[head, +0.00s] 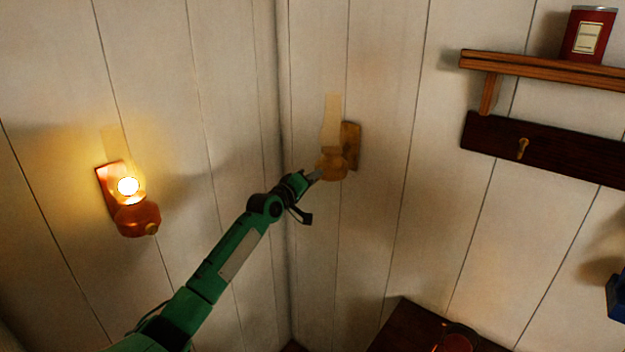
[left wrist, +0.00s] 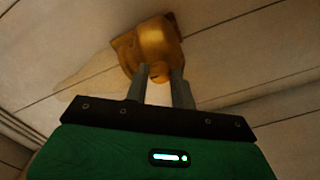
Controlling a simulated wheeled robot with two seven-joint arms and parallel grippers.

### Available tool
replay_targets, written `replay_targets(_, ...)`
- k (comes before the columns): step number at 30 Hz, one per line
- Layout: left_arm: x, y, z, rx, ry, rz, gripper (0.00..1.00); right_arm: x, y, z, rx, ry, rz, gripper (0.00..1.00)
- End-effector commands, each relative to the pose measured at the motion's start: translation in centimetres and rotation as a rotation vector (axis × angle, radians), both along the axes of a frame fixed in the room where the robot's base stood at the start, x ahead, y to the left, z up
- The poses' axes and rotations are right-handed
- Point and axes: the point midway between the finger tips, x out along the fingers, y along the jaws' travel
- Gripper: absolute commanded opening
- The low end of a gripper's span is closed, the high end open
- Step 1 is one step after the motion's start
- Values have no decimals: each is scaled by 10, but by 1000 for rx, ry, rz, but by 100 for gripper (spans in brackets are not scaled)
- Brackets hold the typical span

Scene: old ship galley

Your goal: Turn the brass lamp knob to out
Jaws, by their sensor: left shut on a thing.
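The brass lamp (head: 331,166) hangs on the wall just right of the corner, with a clear glass chimney and a wooden back plate. Its chimney shows no flame. In the left wrist view the lamp's brass body (left wrist: 152,42) is above my fingers, and its small round knob (left wrist: 159,72) sits between the fingertips. My left gripper (head: 315,175) reaches the lamp's front and is shut on the knob; it also shows in the left wrist view (left wrist: 161,76). In the head view the gripper hides the knob. My right gripper is not in view.
A second lamp (head: 138,216) is lit on the left wall. At upper right are a wooden shelf (head: 545,68) with a red tin (head: 588,35) and a dark rail (head: 545,150) with a brass hook (head: 522,148). A dark wooden surface (head: 405,328) is below.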

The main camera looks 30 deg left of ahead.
Motion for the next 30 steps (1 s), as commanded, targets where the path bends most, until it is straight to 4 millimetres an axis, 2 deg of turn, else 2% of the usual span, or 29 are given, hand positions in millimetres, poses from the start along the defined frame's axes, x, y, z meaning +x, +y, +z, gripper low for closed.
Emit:
replay_targets(12, 0, -1, -2, -8, 3, -1, 2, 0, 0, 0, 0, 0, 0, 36)
replay_targets(13, 0, -1, -2, -8, 3, -1, 27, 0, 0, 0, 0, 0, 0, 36)
replay_targets(16, 0, 0, -1, -8, 3, -1, 46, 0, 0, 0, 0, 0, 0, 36)
replay_targets(26, -1, 0, -1, -6, 1, -1, 47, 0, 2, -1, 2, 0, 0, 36)
replay_targets(30, -12, 1, -3, -5, 1, -1, 47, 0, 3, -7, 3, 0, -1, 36)
